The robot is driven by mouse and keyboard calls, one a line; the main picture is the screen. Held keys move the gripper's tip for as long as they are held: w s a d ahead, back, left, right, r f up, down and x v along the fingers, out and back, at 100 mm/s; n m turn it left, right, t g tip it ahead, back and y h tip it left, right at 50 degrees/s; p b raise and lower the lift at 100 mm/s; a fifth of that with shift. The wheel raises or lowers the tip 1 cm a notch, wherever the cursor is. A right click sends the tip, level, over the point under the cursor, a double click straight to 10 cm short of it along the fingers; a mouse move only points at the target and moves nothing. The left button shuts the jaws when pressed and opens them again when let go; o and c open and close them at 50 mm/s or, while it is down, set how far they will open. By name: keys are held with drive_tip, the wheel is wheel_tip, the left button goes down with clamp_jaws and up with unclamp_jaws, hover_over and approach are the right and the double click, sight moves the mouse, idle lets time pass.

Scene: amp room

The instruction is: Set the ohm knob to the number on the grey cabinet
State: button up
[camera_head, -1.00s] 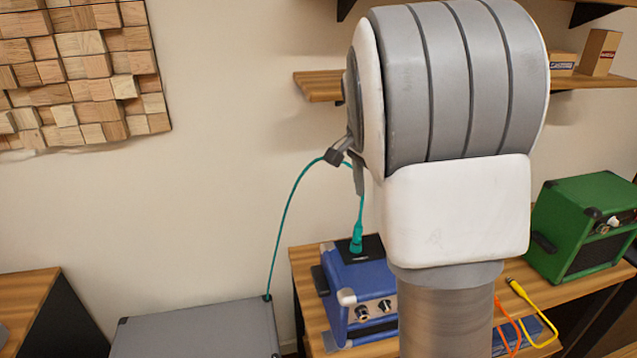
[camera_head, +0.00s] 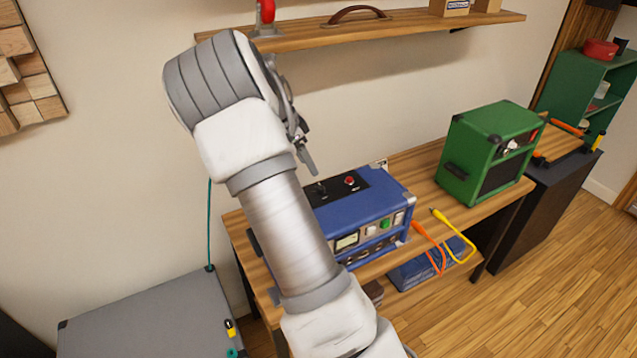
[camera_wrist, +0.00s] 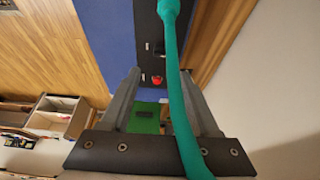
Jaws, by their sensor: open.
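The grey cabinet (camera_head: 140,320) is at lower left in the head view; no number is readable on it. The blue amp (camera_head: 375,205) stands on the wooden bench, partly behind my arm. Its black top panel (camera_head: 340,187) bears a red button and a small dark control; I cannot tell which control is the ohm knob. My gripper (camera_head: 305,150) is above the amp's back left part, apart from the panel. In the wrist view my gripper (camera_wrist: 161,72) is open over the panel. A teal cable (camera_wrist: 178,105) crosses between the fingers to a teal plug (camera_wrist: 169,8).
A green amp (camera_head: 487,150) with small knobs stands right on the bench (camera_head: 420,230). Orange and yellow cables (camera_head: 455,225) lie at its front edge. A wooden shelf (camera_head: 390,25) hangs above. A yellow-black plug (camera_head: 230,328) lies on the grey cabinet. Floor is clear at right.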

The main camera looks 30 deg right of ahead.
sight(320, 186)
drive_tip(key=x, duration=0.9)
drive_tip(key=shift+d+f, duration=0.1)
drive_tip(key=shift+f, duration=0.1)
clamp_jaws()
